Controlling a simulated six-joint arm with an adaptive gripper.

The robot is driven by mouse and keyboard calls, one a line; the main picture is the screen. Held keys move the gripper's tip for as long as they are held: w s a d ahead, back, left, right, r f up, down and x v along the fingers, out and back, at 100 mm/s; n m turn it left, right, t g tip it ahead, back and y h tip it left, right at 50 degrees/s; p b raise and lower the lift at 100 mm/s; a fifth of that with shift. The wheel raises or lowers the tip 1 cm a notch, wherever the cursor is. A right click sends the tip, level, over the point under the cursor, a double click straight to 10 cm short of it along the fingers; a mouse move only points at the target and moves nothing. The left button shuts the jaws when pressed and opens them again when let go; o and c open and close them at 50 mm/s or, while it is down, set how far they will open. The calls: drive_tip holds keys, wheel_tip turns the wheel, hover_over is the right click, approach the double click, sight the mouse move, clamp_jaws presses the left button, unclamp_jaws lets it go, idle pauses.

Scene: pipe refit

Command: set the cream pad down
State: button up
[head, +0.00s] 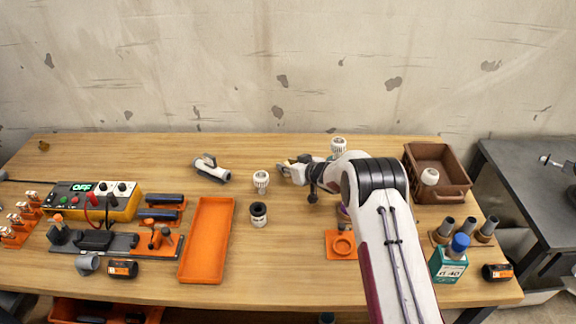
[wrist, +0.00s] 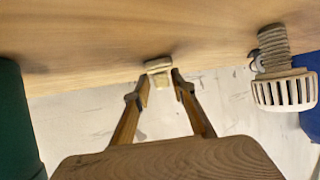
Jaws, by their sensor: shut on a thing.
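The cream pad (wrist: 158,66) is a small pale block between my fingertips in the wrist view, close to the table top. I cannot tell whether it touches the wood. My gripper (wrist: 161,84) is shut on it. In the head view my gripper (head: 283,168) is low over the back middle of the wooden table (head: 165,150), pointing left. The pad is too small there to make out clearly.
A white slotted fitting (head: 261,181) stands left of my gripper, with a black-and-white collar (head: 258,214) in front. A grey-white pipe piece (head: 210,168) lies further left. An orange tray (head: 206,240) and a brown bin (head: 438,158) flank the middle.

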drive_tip(key=o, duration=0.9)
drive_tip(key=shift+f, duration=0.1)
drive_tip(key=shift+s+d+r, duration=0.2)
drive_tip(key=shift+s+r, duration=0.05)
drive_tip(key=shift+r, duration=0.1)
drive_tip(key=shift+v, duration=5.65)
drive_tip(key=shift+f, duration=0.1)
